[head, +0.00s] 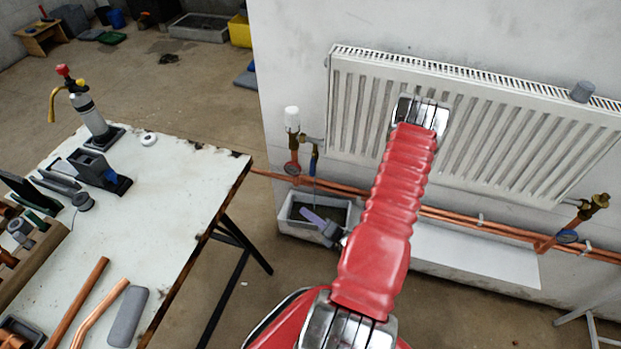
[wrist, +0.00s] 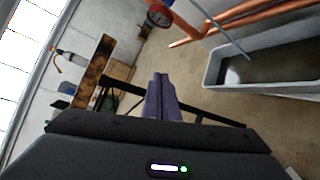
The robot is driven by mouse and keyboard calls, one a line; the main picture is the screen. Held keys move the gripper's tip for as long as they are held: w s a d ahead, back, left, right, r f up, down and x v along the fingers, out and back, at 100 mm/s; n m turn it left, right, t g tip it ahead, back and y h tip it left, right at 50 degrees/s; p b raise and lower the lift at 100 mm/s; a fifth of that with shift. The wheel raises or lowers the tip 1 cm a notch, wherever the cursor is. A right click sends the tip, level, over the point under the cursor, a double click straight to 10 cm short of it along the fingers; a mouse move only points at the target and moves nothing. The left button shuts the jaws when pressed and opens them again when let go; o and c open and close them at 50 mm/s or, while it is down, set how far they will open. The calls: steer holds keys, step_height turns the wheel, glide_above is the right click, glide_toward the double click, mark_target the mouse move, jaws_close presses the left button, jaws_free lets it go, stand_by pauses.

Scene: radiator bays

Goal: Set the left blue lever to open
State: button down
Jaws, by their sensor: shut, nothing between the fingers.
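In the head view, a blue lever (head: 314,160) hangs roughly downward from a brass valve (head: 313,141) at the radiator's lower left corner. My gripper (head: 304,212) is lower, over the grey trough, apart from the lever. Its purple fingers are shut with nothing between them. In the wrist view my gripper (wrist: 160,77) also looks shut and empty. A thin blue-grey rod (wrist: 230,38) shows above the trough there; I cannot tell whether it is part of the lever. The lever is not clearly seen in the wrist view.
The radiator (head: 480,130) hangs on the wall above copper pipes (head: 460,222). A grey trough (head: 297,230) stands on the floor below the valve. A worktable (head: 185,185) with tools and pipes is at left.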

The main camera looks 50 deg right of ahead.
mark_target(313, 168)
steer(key=d+r+m+h, duration=0.1)
steer(key=m, duration=0.1)
steer(key=d+r+m+t+h, duration=0.1)
steer(key=m, duration=0.1)
steer(key=d+r+m+t+h, duration=0.1)
steer(key=r+m, duration=0.1)
steer(key=shift+w+d+r+m, duration=0.1)
steer(key=shift+d+m, duration=0.1)
steer(key=shift+m, duration=0.2)
steer(key=shift+w, duration=0.1)
steer(key=shift+x, duration=5)
steer(key=shift+s+d, duration=0.55)
steer(key=shift+d, duration=0.3)
steer(key=shift+s+d, duration=0.6)
steer(key=shift+d, duration=0.25)
